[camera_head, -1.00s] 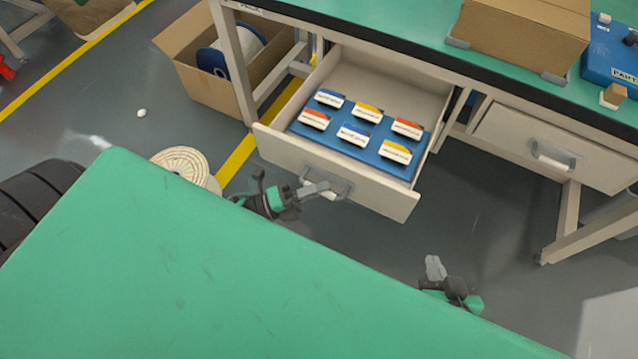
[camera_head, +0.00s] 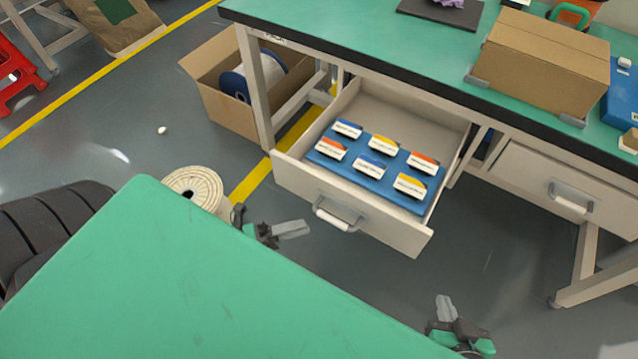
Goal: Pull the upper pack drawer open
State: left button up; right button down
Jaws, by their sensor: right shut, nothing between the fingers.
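The upper pack drawer (camera_head: 355,217) is pulled out from under the green workbench. Its grey bar handle (camera_head: 338,216) is free, with no finger on it. Inside lies a blue tray (camera_head: 328,162) with several small packs in white with blue, yellow or orange tops. My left gripper (camera_head: 300,228) is just left of the handle and apart from it; whether its fingers are spread is unclear. My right gripper (camera_head: 446,308) is shut and empty, low at the right, away from the drawer.
A green surface (camera_head: 190,285) fills the lower left, partly hiding my arms. A shut drawer (camera_head: 560,165) is at the right. A carton with a spool (camera_head: 205,85) stands left of the bench (camera_head: 340,32). A cardboard box (camera_head: 540,60) sits on top. Floor before the drawer is clear.

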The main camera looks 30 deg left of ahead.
pick_arm(q)
jog(key=shift+v, duration=2.8)
